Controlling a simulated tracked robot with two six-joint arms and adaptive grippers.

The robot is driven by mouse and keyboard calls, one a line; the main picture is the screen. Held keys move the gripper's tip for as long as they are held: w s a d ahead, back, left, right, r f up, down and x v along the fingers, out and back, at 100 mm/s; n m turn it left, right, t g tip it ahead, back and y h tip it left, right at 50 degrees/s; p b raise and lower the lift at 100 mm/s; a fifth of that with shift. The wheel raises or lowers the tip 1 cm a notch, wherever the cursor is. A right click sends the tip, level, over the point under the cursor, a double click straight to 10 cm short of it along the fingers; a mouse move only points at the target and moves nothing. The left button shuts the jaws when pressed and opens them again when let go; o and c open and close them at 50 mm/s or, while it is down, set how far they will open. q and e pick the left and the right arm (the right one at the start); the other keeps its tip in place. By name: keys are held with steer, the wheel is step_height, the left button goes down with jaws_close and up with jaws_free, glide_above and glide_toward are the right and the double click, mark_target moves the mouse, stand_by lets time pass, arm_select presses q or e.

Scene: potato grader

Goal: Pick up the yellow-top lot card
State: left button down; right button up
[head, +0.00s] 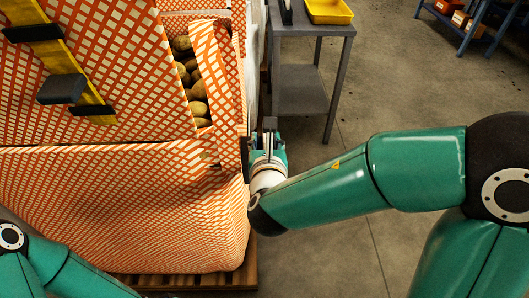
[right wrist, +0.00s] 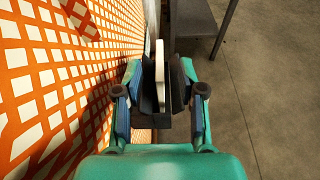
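My right gripper (head: 266,135) points away from me, just right of the orange mesh bag's side. In the right wrist view its dark finger pads (right wrist: 165,90) stand close together. A thin pale card (right wrist: 160,75) shows nearly edge-on between them, and the pads look shut on it. I see no yellow top on this card, so I cannot tell whether it is the yellow-top lot card. My left arm shows at the lower left in the head view; its gripper is outside the picture.
A large orange and white mesh bag (head: 120,215) stands on a wooden pallet (head: 190,282). Potatoes (head: 190,75) show through an opening above. A grey table (head: 310,30) with a yellow tray (head: 329,11) stands beyond the gripper.

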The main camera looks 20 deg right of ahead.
mark_target(265, 135)
steer(key=x, duration=0.2)
steer(key=f+b+x, duration=0.1)
steer(key=x, duration=0.1)
steer(key=shift+b, duration=0.3)
steer(key=shift+w+d+f, duration=0.1)
steer(key=shift+w, duration=0.35)
jaws_close()
